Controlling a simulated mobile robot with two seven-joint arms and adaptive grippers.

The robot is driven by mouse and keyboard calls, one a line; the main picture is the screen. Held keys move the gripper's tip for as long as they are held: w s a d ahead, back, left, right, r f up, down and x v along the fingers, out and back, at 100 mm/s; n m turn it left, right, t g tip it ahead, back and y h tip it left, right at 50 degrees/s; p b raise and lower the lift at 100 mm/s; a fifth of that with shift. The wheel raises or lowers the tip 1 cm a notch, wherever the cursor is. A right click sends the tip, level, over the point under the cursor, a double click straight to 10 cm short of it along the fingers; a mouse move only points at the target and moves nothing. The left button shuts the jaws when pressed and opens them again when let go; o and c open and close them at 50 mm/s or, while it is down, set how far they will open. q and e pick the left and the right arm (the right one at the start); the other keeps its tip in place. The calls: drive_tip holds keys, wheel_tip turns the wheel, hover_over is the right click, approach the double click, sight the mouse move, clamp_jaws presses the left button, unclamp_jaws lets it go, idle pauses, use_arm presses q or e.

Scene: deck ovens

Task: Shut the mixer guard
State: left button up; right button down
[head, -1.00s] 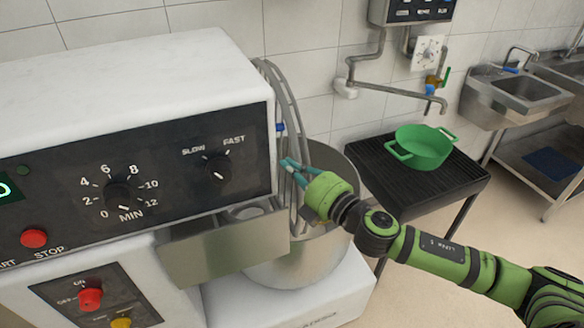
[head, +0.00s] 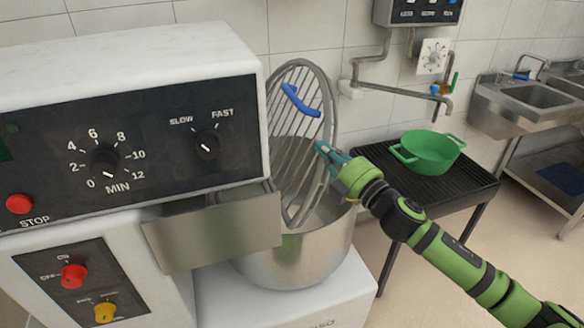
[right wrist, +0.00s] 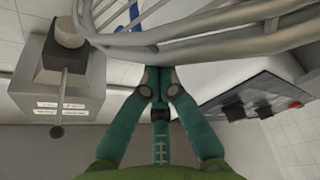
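The mixer guard (head: 290,185) is a round grey wire grid with a blue handle (head: 300,101). In the head view it stands steeply tilted over the steel mixer bowl (head: 300,258), its bars facing me, and the bowl mouth is partly uncovered on the right. My right gripper (head: 322,150) has its teal fingertips at the guard's right rim. In the right wrist view the fingertips (right wrist: 159,84) are together, just below the guard's curved wires (right wrist: 190,38). I see no wire clearly between them. My left gripper is out of view.
The mixer's control panel (head: 130,150) stands left of the guard, with a steel plate (head: 215,232) below it. A black rack table (head: 455,190) with a green pot (head: 430,150) is at the right. Sinks (head: 525,98) stand farther back.

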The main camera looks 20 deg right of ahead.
use_arm(q)
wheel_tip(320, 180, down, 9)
drive_tip(key=b, duration=0.8)
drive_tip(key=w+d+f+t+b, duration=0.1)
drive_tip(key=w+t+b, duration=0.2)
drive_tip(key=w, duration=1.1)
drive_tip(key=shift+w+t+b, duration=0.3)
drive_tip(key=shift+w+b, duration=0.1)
drive_tip(key=shift+b, duration=0.2)
use_arm(e)
drive_tip(key=d+f+m+t+h, duration=0.1)
drive_tip(key=d+f+m+h, duration=0.2)
drive_tip(key=d+f+m, duration=0.3)
drive_tip(key=d+f+m+t+h, duration=0.2)
drive_tip(key=d+f+m, duration=0.4)
drive_tip(key=f+m, duration=0.4)
wheel_tip(320, 180, down, 4)
drive_tip(key=shift+w+d+f+m+h, duration=0.2)
drive_tip(key=shift+w+d+m+h, duration=0.1)
drive_tip(key=shift+w+m+h, duration=0.15)
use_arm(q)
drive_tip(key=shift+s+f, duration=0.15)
use_arm(e)
drive_tip(key=shift+s, duration=0.1)
